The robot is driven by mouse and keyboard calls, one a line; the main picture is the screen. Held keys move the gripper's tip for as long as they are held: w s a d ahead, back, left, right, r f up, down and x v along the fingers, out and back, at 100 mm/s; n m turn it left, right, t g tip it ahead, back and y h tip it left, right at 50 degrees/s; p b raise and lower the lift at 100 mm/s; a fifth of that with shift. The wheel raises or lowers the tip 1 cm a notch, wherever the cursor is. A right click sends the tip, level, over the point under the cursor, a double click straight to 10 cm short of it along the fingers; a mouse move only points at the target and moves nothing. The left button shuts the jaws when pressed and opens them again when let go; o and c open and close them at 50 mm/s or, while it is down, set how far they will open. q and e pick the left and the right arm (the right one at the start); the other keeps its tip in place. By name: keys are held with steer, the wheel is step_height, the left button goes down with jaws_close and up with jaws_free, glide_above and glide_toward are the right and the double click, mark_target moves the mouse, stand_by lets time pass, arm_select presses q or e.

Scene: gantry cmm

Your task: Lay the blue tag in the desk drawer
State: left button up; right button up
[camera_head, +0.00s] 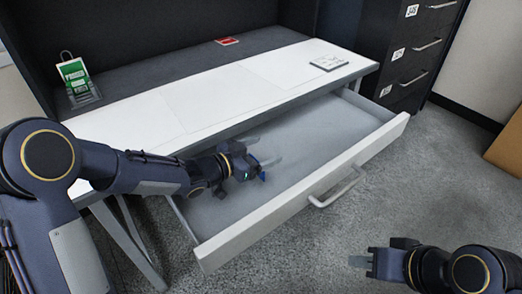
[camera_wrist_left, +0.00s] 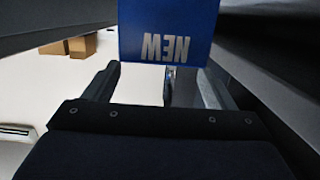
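The desk drawer (camera_head: 225,215) stands pulled out under the white desk top. My left gripper (camera_head: 268,152) is over the drawer's open inside, its two fingers apart. A small bit of the blue tag (camera_head: 262,176) shows just below those fingers in the head view. In the left wrist view the blue tag (camera_wrist_left: 168,28) is a large panel reading NEW upside down, at the tips of the left gripper (camera_wrist_left: 160,75). A thin strip shows between the fingers; I cannot tell whether they touch the tag. My right gripper (camera_head: 360,262) is outside the drawer at the lower right, its opening unclear.
A green tag (camera_head: 73,74) stands on the desk's back left. A red item (camera_head: 227,41) and a small white plate (camera_head: 328,63) lie on the desk top. A dark cabinet (camera_head: 405,50) stands behind at the right. The drawer front (camera_head: 300,205) has a bar handle.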

arm_select(q)
steer(key=shift+o, duration=0.3)
steer(key=shift+r, duration=0.15)
steer(key=r+p+v, duration=0.1)
steer(key=p+v, duration=0.1)
steer(key=v, duration=0.5)
steer(key=shift+s+a, duration=0.15)
steer(key=shift+a, duration=0.05)
steer(key=shift+r+p, duration=0.15)
steer(key=shift+p, duration=0.15)
